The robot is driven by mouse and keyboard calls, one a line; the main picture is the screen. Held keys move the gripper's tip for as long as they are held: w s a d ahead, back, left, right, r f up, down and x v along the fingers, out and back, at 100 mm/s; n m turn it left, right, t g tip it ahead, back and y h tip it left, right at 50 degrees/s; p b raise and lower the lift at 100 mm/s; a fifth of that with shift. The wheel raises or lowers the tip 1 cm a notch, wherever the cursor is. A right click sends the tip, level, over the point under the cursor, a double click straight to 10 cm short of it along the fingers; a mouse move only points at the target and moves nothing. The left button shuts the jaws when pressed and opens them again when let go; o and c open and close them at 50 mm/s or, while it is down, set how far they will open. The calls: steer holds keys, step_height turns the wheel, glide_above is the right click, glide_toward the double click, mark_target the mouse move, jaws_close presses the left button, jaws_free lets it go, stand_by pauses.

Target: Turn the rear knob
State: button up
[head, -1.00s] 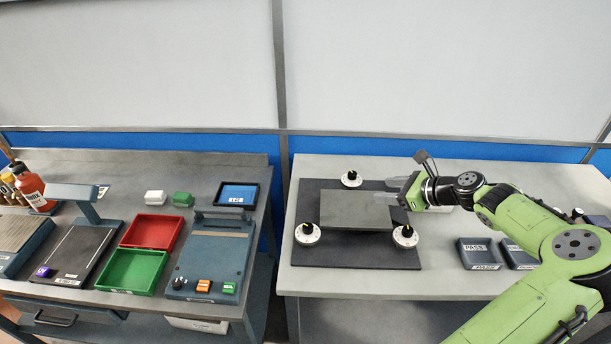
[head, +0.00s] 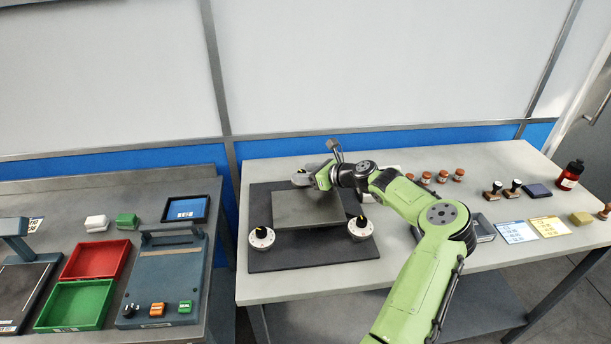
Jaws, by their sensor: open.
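A dark board (head: 268,264) on the light bench carries a grey-green block (head: 300,215) with three round white knobs around it. The front left knob (head: 262,238) and front right knob (head: 360,228) show clearly with black tops. My gripper (head: 303,179) is open at the back of the board, behind the block, with its fingers pointing left. The fingers cover the place of the rear knob, which is largely hidden. I cannot tell whether the fingers touch it or are around it.
The second bench on the left holds a red tray (head: 97,261), a green tray (head: 75,304) and a blue-grey device (head: 168,275). On the right are several small red-capped jars, stamps, a blue card (head: 517,232), a yellow card (head: 550,227) and a red bottle (head: 570,175).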

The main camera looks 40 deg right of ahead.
steer(key=shift+w+f, duration=0.1)
steer(key=shift+w, duration=0.15)
jaws_close()
steer(key=shift+a+h+p, duration=0.1)
steer(key=shift+h+p, duration=0.2)
steer(key=shift+s+a+r+m+h+p, duration=0.1)
steer(key=shift+m+h+p, duration=0.4)
steer(key=shift+p, duration=0.1)
steer(key=shift+a+r+m+h+p, duration=0.1)
steer(key=shift+m+h+p, duration=0.3)
steer(key=shift+m+p, duration=0.15)
steer(key=m+h+p, duration=0.2)
steer(key=p, duration=0.1)
steer(key=shift+a, duration=0.1)
steer(key=m+h+p, duration=0.1)
steer(key=h+p, duration=0.1)
steer(key=p, duration=0.1)
steer(key=shift+f+m+g, duration=0.1)
steer(key=shift+m+g, duration=0.2)
steer(key=shift+m, duration=0.05)
steer(key=shift+h, duration=0.3)
